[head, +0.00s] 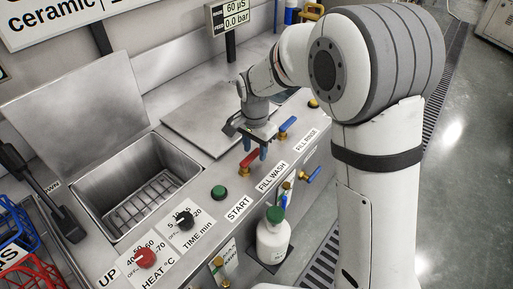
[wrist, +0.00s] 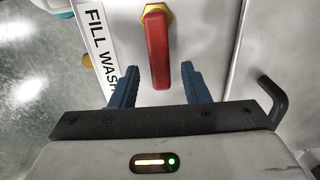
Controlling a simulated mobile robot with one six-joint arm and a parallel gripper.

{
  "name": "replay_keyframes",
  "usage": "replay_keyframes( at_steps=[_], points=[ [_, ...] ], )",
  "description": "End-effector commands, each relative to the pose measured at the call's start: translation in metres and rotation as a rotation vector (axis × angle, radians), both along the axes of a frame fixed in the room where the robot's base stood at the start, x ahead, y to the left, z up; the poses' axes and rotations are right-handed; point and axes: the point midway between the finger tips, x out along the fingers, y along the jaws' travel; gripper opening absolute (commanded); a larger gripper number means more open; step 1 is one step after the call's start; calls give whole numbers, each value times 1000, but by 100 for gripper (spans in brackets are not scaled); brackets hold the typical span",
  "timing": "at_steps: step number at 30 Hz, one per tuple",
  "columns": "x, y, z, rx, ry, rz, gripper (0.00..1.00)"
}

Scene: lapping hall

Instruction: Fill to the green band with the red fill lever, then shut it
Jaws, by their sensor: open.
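The red fill lever (head: 250,159) is on the steel deck, beside the label FILL WASH (head: 271,177). In the wrist view the red lever (wrist: 158,50) points from its yellow nut down toward my gripper. My gripper (head: 256,150) is directly over the lever. Its two blue fingers (wrist: 158,76) are open, one on each side of the lever's free end, with gaps on both sides. The open wash basin (head: 150,185) at the left shows a wire rack and no clear water level. I cannot make out a green band.
A blue lever (head: 287,125) by the FILL RINSE label is close on the right. A green START button (head: 219,192), a black time knob (head: 184,219) and a red heat knob (head: 144,257) lie to the left. A white bottle (head: 272,240) stands in front.

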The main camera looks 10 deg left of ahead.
Motion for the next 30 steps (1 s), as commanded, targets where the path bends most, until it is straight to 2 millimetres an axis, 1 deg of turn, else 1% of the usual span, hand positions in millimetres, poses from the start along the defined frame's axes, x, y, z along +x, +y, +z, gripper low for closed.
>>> replay_keyframes(
  at_steps=[5, 18, 21, 28, 29, 30],
  points=[
    [0, 0, 0, 0, 0, 0, 42],
    [0, -1, 0, 0, 0, -1, 7],
    [0, -1, 0, -1, 1, -1, 0],
    [0, -1, 0, -1, 1, -1, 0],
    [0, -7, 0, -2, 1, -4, 0],
    [0, -4, 0, -2, 1, -1, 0]
  ],
)
